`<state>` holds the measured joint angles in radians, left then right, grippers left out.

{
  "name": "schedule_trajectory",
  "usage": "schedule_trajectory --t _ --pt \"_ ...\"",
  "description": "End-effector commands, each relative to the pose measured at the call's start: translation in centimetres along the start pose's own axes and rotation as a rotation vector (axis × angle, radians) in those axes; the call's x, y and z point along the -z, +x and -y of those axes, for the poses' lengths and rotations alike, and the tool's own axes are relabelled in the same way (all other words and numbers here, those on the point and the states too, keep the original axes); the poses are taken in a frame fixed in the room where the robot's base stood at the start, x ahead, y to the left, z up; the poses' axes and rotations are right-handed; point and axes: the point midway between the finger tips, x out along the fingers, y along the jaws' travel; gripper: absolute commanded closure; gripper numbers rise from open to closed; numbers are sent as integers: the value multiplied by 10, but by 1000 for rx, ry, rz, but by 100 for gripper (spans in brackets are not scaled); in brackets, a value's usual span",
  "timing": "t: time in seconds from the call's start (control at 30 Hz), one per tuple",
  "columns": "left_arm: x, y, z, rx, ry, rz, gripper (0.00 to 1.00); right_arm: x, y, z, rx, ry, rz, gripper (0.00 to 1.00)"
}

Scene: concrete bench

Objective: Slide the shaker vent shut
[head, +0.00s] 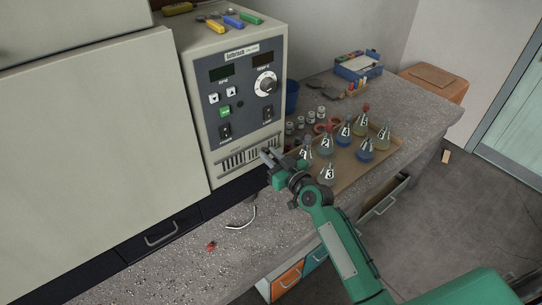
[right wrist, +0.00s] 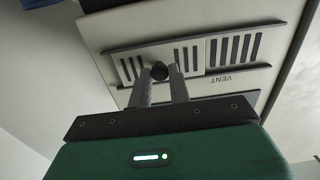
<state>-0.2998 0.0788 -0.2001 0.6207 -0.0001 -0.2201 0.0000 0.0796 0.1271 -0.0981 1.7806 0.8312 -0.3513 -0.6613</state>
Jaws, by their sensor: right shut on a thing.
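The shaker (head: 235,95) is a tall pale cabinet with a dark control panel. Its slotted vent (head: 240,157) is low on the front face. In the right wrist view the vent (right wrist: 235,49) appears upside down, with dark slots showing at the right and a pale slider plate (right wrist: 190,57) over the rest. A round black knob (right wrist: 160,71) stands on the slider. My right gripper (head: 266,154) is at the vent's right part, its fingers (right wrist: 161,84) shut on the knob. The fingertips partly hide the slider behind them. My left gripper is out of view.
A tray (head: 376,157) of several numbered flasks stands on the bench to the right of my right gripper. A blue bin (head: 292,97) stands close beside the shaker. Small coloured items (head: 233,21) lie on its top. A drawer (head: 384,203) is open below the bench.

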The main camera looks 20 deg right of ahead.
Motion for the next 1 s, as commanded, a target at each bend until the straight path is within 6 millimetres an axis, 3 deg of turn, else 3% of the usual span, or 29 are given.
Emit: schedule_trajectory --t 0.07,0.43,0.83,0.87,0.93,1.0 --pt "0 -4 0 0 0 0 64 1 0 7 1 1 1 100" --pt "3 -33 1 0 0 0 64 2 0 84 2 3 3 100" --pt "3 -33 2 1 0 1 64 0 0 94 4 2 0 100" --pt "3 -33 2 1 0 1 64 0 0 94 4 2 0 75" --pt "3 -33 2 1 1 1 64 0 0 93 3 2 0 61" --pt "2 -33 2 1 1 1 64 0 0 93 3 1 0 59"
